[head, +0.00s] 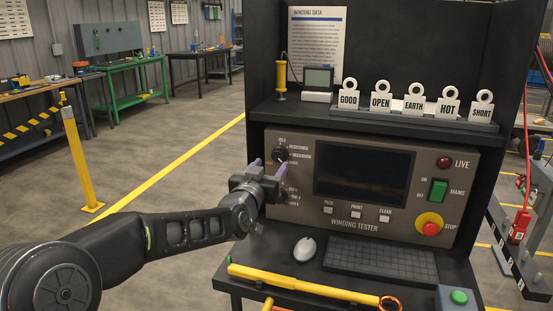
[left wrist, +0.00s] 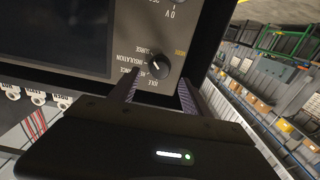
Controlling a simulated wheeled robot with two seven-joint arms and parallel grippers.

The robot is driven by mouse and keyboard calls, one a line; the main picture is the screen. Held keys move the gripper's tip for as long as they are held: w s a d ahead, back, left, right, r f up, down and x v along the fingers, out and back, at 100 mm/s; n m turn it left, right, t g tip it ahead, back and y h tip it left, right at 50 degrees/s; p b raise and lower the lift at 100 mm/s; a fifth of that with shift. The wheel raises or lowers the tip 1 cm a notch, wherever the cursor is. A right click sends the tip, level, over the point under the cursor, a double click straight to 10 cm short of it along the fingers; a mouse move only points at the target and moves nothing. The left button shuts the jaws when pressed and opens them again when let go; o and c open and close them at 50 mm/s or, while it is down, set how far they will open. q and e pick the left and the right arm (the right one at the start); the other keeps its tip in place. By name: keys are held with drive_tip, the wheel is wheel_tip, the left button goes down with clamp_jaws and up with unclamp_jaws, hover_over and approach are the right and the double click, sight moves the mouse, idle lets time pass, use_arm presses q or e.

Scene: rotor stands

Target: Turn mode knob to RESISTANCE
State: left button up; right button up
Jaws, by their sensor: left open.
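The mode knob (head: 281,154) is a round black knob at the upper left of the winding tester panel (head: 408,221). In the left wrist view the knob (left wrist: 160,67) shows a pale pointer mark, with upside-down labels for surge, insulation, resistance and idle beside it. Which label the mark meets is too small to tell. My left gripper (head: 264,168) is open in front of the panel's left edge. In the left wrist view its fingers (left wrist: 158,78) reach toward the panel on either side of the knob, apparently not gripping it. My right gripper is not in view.
A second knob (head: 281,196) sits below the mode knob, close to my gripper. A dark screen (head: 362,174) is to the right, with a green mains switch (head: 438,190) and red stop button (head: 430,228). A mouse (head: 305,249), keyboard (head: 381,262) and yellow tool (head: 305,286) occupy the shelf.

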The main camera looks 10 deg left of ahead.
sight(277, 157)
use_arm(q)
drive_tip(key=w+p, duration=0.1)
drive_tip(key=w, duration=0.5)
drive_tip(key=shift+d, duration=0.2)
drive_tip(key=shift+c, duration=0.5)
drive_tip(key=shift+s, duration=0.1)
clamp_jaws()
